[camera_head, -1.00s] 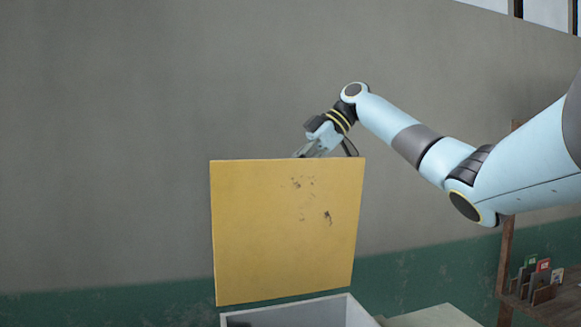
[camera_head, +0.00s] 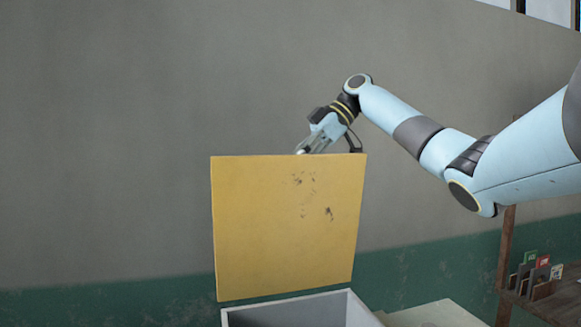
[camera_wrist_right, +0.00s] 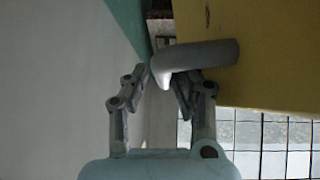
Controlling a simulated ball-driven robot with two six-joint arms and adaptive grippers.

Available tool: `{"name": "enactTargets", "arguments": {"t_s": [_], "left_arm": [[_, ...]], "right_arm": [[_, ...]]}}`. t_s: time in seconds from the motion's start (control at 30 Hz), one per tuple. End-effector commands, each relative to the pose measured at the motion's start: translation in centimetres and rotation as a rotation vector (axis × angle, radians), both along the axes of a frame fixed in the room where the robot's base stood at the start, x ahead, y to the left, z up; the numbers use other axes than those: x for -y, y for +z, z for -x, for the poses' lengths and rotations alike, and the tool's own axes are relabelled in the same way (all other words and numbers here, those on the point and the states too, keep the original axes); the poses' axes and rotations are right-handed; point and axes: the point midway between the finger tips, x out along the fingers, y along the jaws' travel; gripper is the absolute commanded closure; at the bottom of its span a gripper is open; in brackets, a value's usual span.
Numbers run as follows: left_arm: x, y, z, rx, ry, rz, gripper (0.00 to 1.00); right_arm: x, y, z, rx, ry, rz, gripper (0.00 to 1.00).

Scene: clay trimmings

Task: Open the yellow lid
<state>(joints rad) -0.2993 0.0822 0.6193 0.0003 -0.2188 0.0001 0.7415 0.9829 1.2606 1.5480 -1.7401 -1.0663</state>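The yellow lid (camera_head: 260,225) stands upright, swung up above the box (camera_head: 350,308), which shows its pale rim and dark inside at the bottom of the head view. Dark scuffs mark the lid's face. My right gripper (camera_head: 301,151) is at the lid's top edge, its tips partly behind it. In the right wrist view the lid (camera_wrist_right: 265,55) is at the right, with a grey bent handle (camera_wrist_right: 212,53) on it. The fingers (camera_wrist_right: 161,78) are apart there, with the handle's hooked end at the gap between their tips. Contact cannot be told. My left gripper is out of view.
A grey wall with a green lower band (camera_head: 120,306) stands behind the lid. A pale surface (camera_head: 432,315) lies right of the box. A brown shelf (camera_head: 555,303) with small cards or books is at the far right. Left of the lid is clear.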

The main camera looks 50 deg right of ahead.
Motion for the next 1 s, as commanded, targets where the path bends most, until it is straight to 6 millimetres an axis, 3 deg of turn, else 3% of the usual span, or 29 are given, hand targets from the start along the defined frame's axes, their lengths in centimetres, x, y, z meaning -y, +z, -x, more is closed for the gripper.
{"name": "enactTargets", "arguments": {"t_s": [0.43, 0.87, 1.0], "left_arm": [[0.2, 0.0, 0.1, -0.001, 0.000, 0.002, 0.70], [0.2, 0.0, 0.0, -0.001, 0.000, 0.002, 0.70], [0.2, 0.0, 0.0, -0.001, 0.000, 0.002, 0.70]], "right_arm": [[5.2, 6.6, 3.7, 0.004, -0.001, -0.001, 0.75], [6.1, 7.5, 4.4, 0.000, 0.000, 0.000, 0.75], [6.0, 7.7, 4.2, -0.009, -0.027, -0.019, 0.62]]}}
